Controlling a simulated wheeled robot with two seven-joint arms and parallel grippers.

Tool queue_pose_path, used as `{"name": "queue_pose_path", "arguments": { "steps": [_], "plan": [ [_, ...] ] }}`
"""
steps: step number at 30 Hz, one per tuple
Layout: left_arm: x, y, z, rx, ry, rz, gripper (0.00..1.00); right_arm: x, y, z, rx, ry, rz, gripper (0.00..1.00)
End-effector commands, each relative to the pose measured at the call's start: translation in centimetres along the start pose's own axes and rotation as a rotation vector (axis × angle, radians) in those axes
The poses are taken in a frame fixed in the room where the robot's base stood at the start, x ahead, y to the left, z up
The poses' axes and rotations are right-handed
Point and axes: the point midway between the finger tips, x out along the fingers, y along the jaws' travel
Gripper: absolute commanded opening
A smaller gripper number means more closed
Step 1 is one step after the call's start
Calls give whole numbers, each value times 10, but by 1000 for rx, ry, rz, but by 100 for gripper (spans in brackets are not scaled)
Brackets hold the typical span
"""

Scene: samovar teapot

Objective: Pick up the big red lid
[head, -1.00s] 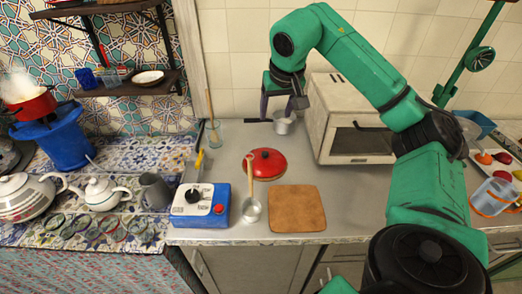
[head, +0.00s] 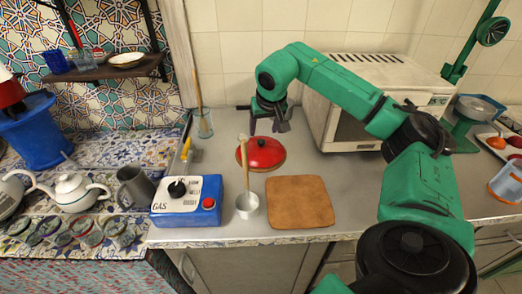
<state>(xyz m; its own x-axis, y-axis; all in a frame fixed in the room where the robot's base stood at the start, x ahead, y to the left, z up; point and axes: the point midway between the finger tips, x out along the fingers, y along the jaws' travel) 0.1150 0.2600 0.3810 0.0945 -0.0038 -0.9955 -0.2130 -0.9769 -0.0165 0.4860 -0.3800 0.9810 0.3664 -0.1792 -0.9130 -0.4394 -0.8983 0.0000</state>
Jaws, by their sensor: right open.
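The big red lid (head: 265,158) lies on the grey counter in the head view, round, with a dark knob on top. My right gripper (head: 268,124) points down just behind the lid and above the counter. Its jaws are open and empty, apart from the knob. How high the fingertips are is hard to tell. My left gripper is out of view.
A brown board (head: 299,203) lies in front of the lid. A long-handled metal ladle (head: 247,206) stands at its left, beside a blue gas box (head: 187,204). A white oven (head: 372,95) stands at the back right. A glass (head: 204,124) stands behind left.

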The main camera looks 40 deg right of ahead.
Motion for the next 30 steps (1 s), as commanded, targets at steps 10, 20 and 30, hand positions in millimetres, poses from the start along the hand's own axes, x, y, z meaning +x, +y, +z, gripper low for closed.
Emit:
{"name": "queue_pose_path", "arguments": {
  "steps": [10,20,30],
  "plan": [
    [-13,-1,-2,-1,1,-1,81,55,-1,1,-1,-2,0,68],
    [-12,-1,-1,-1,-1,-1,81,66,-1,1,-1,1,-1,49],
    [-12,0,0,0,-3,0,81,65,-1,1,-1,2,-1,0]
  ]
}}
